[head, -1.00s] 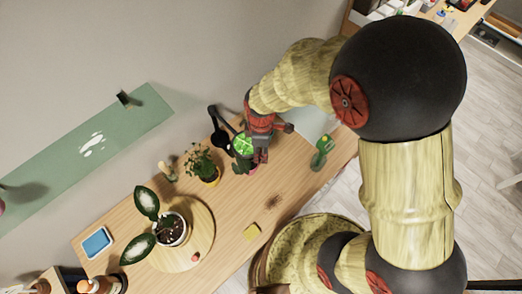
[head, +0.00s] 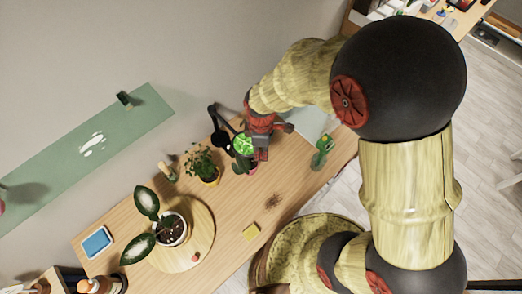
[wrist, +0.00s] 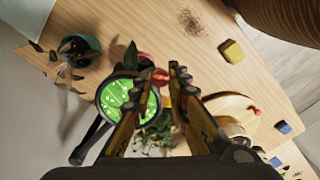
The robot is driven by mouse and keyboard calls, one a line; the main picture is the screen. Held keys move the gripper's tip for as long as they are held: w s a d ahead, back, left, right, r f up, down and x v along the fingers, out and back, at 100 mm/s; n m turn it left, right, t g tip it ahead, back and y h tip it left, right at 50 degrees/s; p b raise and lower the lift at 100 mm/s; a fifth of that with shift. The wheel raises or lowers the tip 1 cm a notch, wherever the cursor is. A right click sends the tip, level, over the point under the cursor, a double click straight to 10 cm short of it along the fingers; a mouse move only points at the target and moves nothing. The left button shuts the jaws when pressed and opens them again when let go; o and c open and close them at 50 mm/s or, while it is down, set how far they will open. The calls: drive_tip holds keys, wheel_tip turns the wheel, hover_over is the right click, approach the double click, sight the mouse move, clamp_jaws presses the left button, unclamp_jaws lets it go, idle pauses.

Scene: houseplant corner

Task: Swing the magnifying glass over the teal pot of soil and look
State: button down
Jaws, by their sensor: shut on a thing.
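The magnifying glass (wrist: 113,98) is a round lens with a dark rim, filled with bright green speckled detail. Its black arm (wrist: 88,143) runs to the lower left in the wrist view. In the head view the green lens (head: 242,145) hangs beside my gripper (head: 262,150). In the wrist view my gripper (wrist: 162,78) is shut on a small red part at the lens rim. The teal pot (wrist: 92,42), with a dark inside, stands up and left of the lens in the wrist view, apart from it.
A leafy plant (head: 199,163) in a yellow pot stands near the lens. A large-leaved plant (head: 147,203) stands on a round board (head: 208,228). A yellow block (head: 251,231) and spilled soil (head: 273,201) lie near the front. A green object (head: 322,150) stands right of my gripper.

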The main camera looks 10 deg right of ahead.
drive_tip(key=w+d+n+b, duration=0.1)
drive_tip(key=w+d+n, duration=0.3)
drive_tip(key=w, duration=0.6)
drive_tip(key=w+d+n+b, duration=0.1)
drive_tip(key=w+d+n, duration=0.4)
drive_tip(key=w+d, duration=0.3)
drive_tip(key=shift+w+d+n, duration=0.2)
drive_tip(key=shift+w+n, duration=0.1)
drive_tip(key=shift+w, duration=0.6)
drive_tip(key=c, duration=1.7)
unclamp_jaws()
drive_tip(key=shift+r, duration=0.1)
wheel_tip(320, 180, up, 12)
drive_tip(key=shift+f, duration=0.1)
